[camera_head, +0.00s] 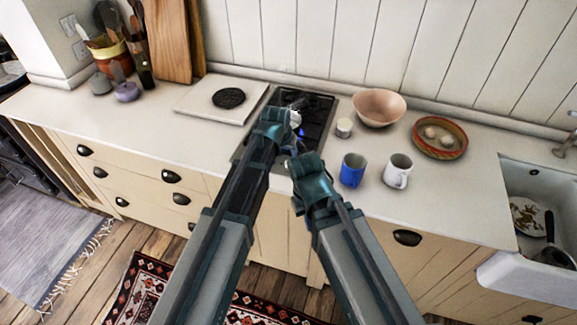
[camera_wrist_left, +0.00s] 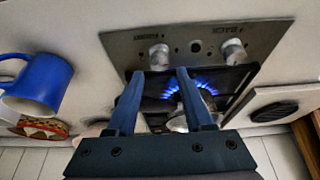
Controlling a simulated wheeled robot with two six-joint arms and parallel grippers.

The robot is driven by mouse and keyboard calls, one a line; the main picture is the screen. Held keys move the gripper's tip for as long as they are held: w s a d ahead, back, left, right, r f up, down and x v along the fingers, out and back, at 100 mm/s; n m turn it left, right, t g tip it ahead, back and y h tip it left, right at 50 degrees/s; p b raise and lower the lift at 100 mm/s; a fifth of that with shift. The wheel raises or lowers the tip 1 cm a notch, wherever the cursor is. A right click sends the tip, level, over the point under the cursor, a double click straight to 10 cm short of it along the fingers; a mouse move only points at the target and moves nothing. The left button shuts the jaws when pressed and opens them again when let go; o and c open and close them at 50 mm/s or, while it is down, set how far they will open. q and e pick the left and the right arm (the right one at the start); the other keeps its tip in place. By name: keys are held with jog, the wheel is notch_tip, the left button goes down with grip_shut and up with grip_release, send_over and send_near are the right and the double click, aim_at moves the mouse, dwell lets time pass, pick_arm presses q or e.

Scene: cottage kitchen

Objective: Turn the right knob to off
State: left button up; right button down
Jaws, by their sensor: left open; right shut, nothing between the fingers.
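The stove's metal panel (camera_wrist_left: 120,45) shows upside down in the left wrist view, with two pale knobs. The knob by the FRONT label (camera_wrist_left: 160,55), on the blue mug's side and so the right one from the head, lies just beyond and between my left fingertips. Contact is unclear. The other knob (camera_wrist_left: 233,51) is by the BACK label. A blue flame (camera_wrist_left: 195,86) burns behind the fingers. My left gripper (camera_wrist_left: 160,74) is open; in the head view (camera_head: 277,128) it is over the stove (camera_head: 318,108). My right gripper (camera_head: 300,160) is shut and empty, near the stove's front. Arms hide the knobs in the head view.
A silvery pot (camera_wrist_left: 182,122) is partly hidden by the fingers. A blue mug (camera_head: 353,170), white mug (camera_head: 397,171) and pink bowl (camera_head: 379,106) stand right of the stove. A white board with a black disc (camera_head: 228,98) lies left.

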aim_at(289, 160)
pick_arm(q)
jog(key=b+x, duration=0.4)
jog(key=x, duration=0.1)
jog(key=shift+f, duration=0.2)
jog(key=shift+r, duration=0.1)
grip_shut()
